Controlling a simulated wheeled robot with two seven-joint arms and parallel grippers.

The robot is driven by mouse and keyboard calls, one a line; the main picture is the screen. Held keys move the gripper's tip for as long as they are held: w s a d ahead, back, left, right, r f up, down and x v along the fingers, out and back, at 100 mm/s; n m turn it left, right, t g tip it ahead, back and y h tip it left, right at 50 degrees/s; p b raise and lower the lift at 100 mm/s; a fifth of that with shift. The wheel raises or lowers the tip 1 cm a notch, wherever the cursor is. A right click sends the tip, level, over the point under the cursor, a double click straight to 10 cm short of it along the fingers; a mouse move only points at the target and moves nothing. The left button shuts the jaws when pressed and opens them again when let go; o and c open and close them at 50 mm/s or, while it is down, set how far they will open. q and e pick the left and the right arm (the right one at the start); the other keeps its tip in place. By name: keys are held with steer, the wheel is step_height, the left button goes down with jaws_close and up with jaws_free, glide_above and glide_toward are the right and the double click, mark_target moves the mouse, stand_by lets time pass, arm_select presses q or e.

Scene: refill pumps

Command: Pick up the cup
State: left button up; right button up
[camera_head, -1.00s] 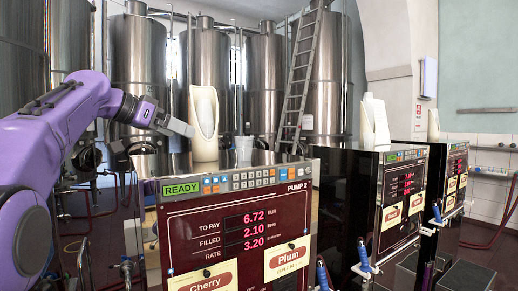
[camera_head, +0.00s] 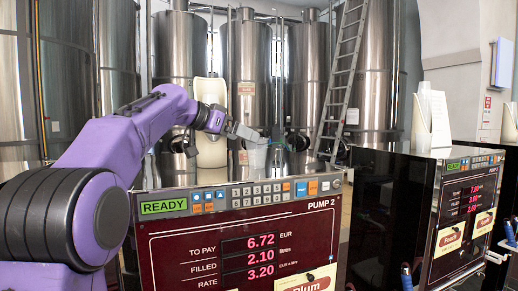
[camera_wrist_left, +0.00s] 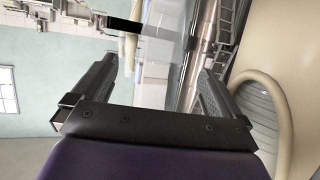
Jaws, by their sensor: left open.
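A pale translucent cup (camera_head: 257,158) stands on top of the pump marked PUMP 2 in the head view, right of the cream-coloured holder. My left gripper (camera_head: 252,135) is above the pump top, at the cup's upper part, and overlaps it in the picture. In the left wrist view the two fingers of my left gripper (camera_wrist_left: 155,82) are spread apart. A pale see-through shape, seemingly the cup (camera_wrist_left: 155,92), shows between them. I cannot tell whether either finger touches it. My right gripper is in neither view.
The tall cream holder (camera_head: 211,120) stands close left of the cup; its curved rim (camera_wrist_left: 283,125) fills the right of the wrist view. PUMP 2's panel (camera_head: 240,240) is in front. Another pump (camera_head: 465,205) with a white holder is at right. Steel tanks (camera_head: 248,75) stand behind.

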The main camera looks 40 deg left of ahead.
mark_target(256, 153)
arm_select(q)
steer(key=p+x, duration=0.1)
steer(key=x, duration=0.6)
steer(key=shift+p, duration=0.35)
steer(key=shift+s, duration=0.15)
steer(key=c, duration=1)
